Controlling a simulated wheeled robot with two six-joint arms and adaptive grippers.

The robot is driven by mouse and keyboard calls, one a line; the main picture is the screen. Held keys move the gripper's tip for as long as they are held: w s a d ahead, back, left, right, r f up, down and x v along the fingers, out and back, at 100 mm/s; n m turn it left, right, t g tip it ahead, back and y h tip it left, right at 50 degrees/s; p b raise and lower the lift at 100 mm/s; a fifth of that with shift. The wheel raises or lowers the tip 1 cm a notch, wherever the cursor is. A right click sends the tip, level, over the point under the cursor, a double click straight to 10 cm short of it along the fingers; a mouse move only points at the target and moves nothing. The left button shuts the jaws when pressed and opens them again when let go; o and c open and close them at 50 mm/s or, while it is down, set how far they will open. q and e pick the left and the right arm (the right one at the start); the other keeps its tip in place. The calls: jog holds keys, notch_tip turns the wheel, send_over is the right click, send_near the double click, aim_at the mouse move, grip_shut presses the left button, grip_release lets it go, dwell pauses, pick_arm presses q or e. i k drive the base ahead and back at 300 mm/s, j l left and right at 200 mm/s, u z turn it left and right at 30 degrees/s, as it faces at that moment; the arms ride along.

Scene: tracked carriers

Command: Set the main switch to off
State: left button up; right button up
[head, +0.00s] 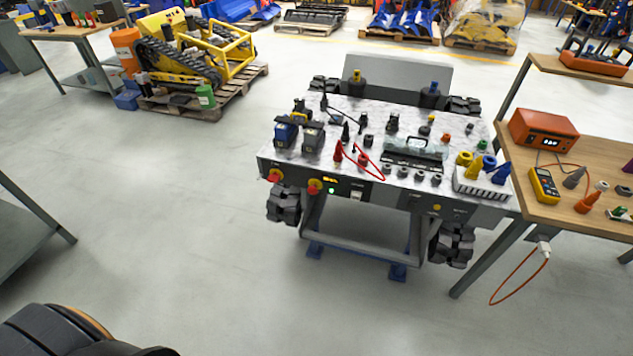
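A tracked carrier (285,172) stands on a blue-footed stand in the middle of the head view, with its grey front panel facing me. On the left of that panel are two red knobs on yellow, the left knob (274,176) and the right knob (314,186). Next to them are a small lit display, a green light (331,190) and a small white switch (356,195). No labels are readable, so I cannot tell which control is the main switch or its position. Neither of my grippers is in view.
A workbench (570,207) with an orange instrument (543,134) and yellow multimeter (544,185) stands close on the right. A grey table (22,225) is at the left edge. The floor in front of the carrier is clear. A pallet (215,100) bears a yellow tracked machine behind left.

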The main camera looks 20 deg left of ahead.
aim_at(275, 177)
jog(key=u, duration=1.3)
jog(key=i+j+u, duration=0.35)
jog(key=j, duration=0.25)
